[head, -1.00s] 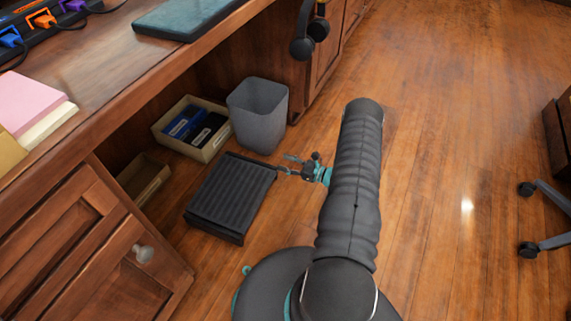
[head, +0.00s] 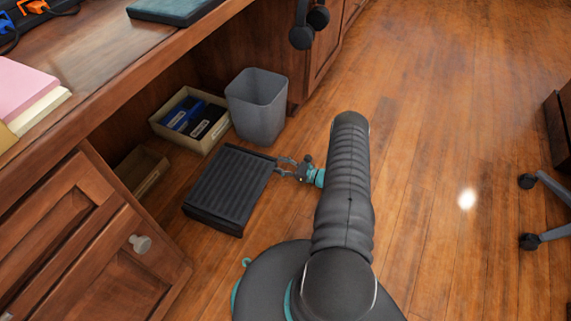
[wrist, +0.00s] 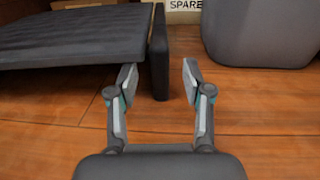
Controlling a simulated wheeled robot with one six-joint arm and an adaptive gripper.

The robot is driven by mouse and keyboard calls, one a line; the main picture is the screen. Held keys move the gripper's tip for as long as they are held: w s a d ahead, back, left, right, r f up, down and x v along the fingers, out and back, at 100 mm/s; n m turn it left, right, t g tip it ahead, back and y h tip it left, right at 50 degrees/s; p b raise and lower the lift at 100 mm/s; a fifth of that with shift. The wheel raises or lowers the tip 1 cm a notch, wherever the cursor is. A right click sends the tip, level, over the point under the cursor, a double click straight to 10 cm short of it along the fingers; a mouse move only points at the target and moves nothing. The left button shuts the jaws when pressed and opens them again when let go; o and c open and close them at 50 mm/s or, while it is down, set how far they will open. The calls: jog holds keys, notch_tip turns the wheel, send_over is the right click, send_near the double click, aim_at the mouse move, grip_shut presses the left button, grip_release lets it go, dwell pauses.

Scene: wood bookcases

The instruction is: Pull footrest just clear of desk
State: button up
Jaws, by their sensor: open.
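The dark ribbed footrest (head: 228,188) lies on the wood floor in front of the desk's knee space, by the desk (head: 110,92). Its far right corner is close to my gripper (head: 279,166), which reaches in from the right. In the wrist view the footrest (wrist: 75,38) fills the upper left, with its upright end edge (wrist: 160,60) showing. My gripper (wrist: 158,76) is open there, one finger on each side of that edge in the picture. I cannot tell whether either finger touches it.
A grey bin (head: 257,108) stands just behind the footrest, with a cream box (head: 172,142) of blue and black items to its left. A smaller tray (head: 150,177) is farther left. A cabinet door (head: 90,255) is at lower left.

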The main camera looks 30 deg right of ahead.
aim_at(269, 161)
jog(key=shift+x, duration=2.7)
grip_shut()
